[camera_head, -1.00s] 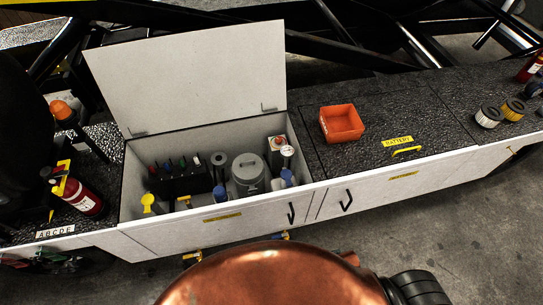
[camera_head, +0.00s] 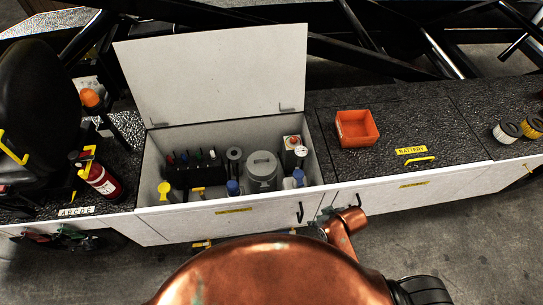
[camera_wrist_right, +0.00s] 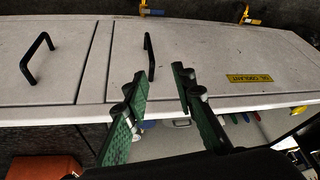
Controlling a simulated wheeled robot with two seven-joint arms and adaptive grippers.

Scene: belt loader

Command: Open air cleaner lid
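The air cleaner (camera_head: 262,176) is a grey cylinder inside the open white compartment in the head view. Its round grey lid (camera_head: 262,157) sits on top and looks closed. My right gripper (camera_wrist_right: 160,72) shows in the right wrist view with its two green fingers apart and nothing between them. It is in front of the white cabinet face, apart from the air cleaner. In the head view my copper right arm is low in front of the cabinet, and its fingers are not clear there. My left gripper is not in view.
The compartment's white cover (camera_head: 212,72) stands raised behind it. Blue-capped bottles (camera_head: 233,187) and a yellow funnel (camera_head: 165,190) crowd the compartment. An orange bin (camera_head: 357,129) and filters (camera_head: 507,131) stand on the black top at right. Black handles (camera_wrist_right: 149,57) jut from the cabinet front.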

